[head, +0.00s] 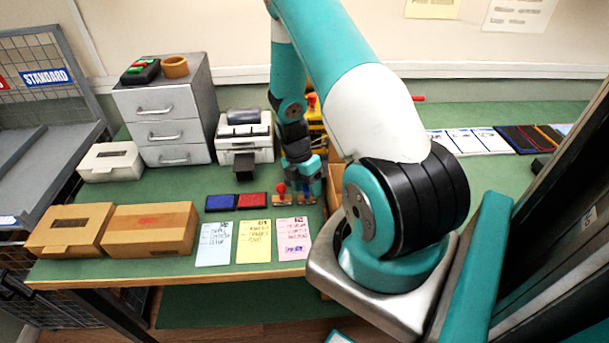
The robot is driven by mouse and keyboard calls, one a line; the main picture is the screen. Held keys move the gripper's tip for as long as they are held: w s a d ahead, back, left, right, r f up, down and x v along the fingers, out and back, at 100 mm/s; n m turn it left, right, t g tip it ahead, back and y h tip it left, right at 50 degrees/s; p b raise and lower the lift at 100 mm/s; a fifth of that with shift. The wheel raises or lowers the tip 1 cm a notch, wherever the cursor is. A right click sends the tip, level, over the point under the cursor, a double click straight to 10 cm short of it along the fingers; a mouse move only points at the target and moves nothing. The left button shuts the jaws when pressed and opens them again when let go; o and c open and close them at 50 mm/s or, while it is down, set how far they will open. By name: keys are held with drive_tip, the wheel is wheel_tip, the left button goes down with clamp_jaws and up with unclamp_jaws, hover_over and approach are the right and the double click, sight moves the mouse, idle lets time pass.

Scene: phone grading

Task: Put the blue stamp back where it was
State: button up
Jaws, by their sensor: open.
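A small wooden stamp rack (283,200) stands on the green table, just left of my arm's base. The red stamp (281,190) stands upright at its left part. The blue stamp (303,189) is at its right part, partly hidden by my gripper. My gripper (309,188) points down over the blue stamp and is open around or beside it; I cannot tell which. I also cannot tell whether the stamp is fully seated. A blue ink pad (220,203) and a red ink pad (252,200) lie to the left of the rack.
Blue (214,244), yellow (254,242) and pink (292,240) paper slips lie along the front edge. Cardboard boxes (150,229) stand at left. A printer (244,140) and grey drawers (167,112) stand behind. A tan bin wall (335,185) is close right of my gripper.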

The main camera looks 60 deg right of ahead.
drive_tip(key=b+v, duration=0.3)
drive_tip(key=v, duration=0.9)
drive_tip(key=w+a+r+m+t, duration=0.1)
drive_tip(key=w+a+r+m, duration=0.1)
drive_tip(key=a+r, duration=0.55)
drive_tip(key=s+a+r+m+t+y, duration=0.1)
drive_tip(key=a+r+m+t, duration=0.3)
drive_tip(key=a, duration=0.9)
drive_tip(key=s+a+r+m+y, duration=0.1)
drive_tip(key=s+a+r+m, duration=0.1)
drive_tip(key=s+a+r, duration=0.2)
drive_tip(key=s+a+r+m+g+y, duration=0.1)
drive_tip(key=s+a+r+m, duration=0.1)
drive_tip(key=s+a, duration=0.8)
drive_tip(key=shift+s+a+r+g+y, duration=0.2)
drive_tip(key=shift+a+r+g+y, duration=0.15)
drive_tip(key=shift+a+r, duration=0.4)
drive_tip(key=shift+d+r, duration=0.15)
